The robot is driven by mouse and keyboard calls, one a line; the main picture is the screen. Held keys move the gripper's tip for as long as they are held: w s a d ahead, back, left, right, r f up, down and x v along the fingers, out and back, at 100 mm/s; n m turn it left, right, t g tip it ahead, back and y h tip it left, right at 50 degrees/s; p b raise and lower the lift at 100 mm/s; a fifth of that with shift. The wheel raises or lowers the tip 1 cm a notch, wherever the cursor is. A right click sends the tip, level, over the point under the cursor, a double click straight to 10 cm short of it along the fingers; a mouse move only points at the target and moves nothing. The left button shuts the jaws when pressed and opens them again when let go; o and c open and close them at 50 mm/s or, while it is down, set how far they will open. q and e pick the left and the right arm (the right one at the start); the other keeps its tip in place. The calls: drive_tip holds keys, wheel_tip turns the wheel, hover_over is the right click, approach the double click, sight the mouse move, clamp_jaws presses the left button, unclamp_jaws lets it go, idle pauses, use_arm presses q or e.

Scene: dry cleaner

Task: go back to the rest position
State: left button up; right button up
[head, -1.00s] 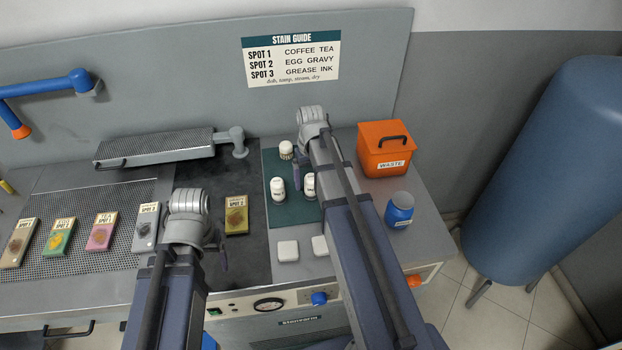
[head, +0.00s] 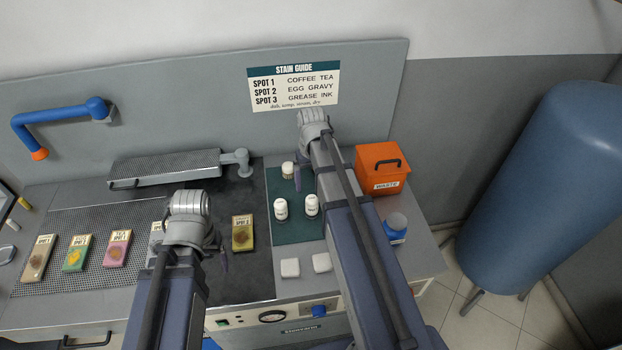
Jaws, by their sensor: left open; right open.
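My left gripper (head: 222,258) is at the end of the arm over the front middle of the worktop. Its wrist covers part of a grey swatch, and only a dark finger shows, left of the yellow-brown swatch (head: 243,233). I see nothing held in either gripper.
Several stained swatches (head: 117,249) lie on the perforated plate at left. White pads (head: 290,268) lie in front. An orange waste bin (head: 379,168) and blue jar (head: 396,227) stand right. A blue tank (head: 540,190) is beyond.

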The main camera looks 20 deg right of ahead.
sight(312, 205)
use_arm(q)
drive_tip(key=shift+f, duration=0.15)
use_arm(e)
drive_tip(key=shift+f, duration=0.15)
use_arm(q)
wheel_tip(312, 205, down, 12)
drive_tip(key=b, duration=1.2)
use_arm(e)
wheel_tip(312, 205, down, 12)
